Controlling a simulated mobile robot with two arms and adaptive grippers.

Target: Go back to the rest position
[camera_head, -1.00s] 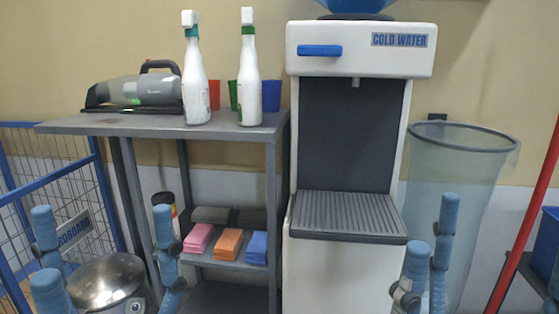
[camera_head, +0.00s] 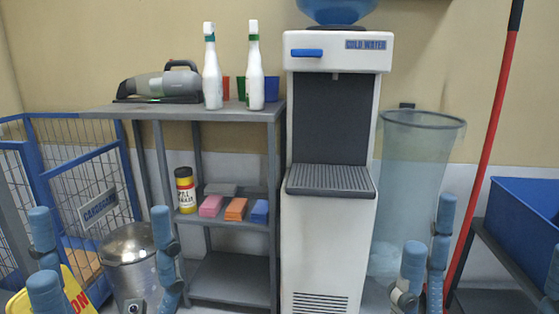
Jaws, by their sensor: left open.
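My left gripper (camera_head: 101,228) is at the lower left of the head view, its blue fingers pointing up and spread apart. It is open with nothing between the fingers. My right gripper (camera_head: 490,245) is at the lower right, its blue fingers also apart and empty, partly cut off by the picture's edge. Both grippers appear in front of the furniture and hold nothing.
A water dispenser (camera_head: 325,230) stands in the middle.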

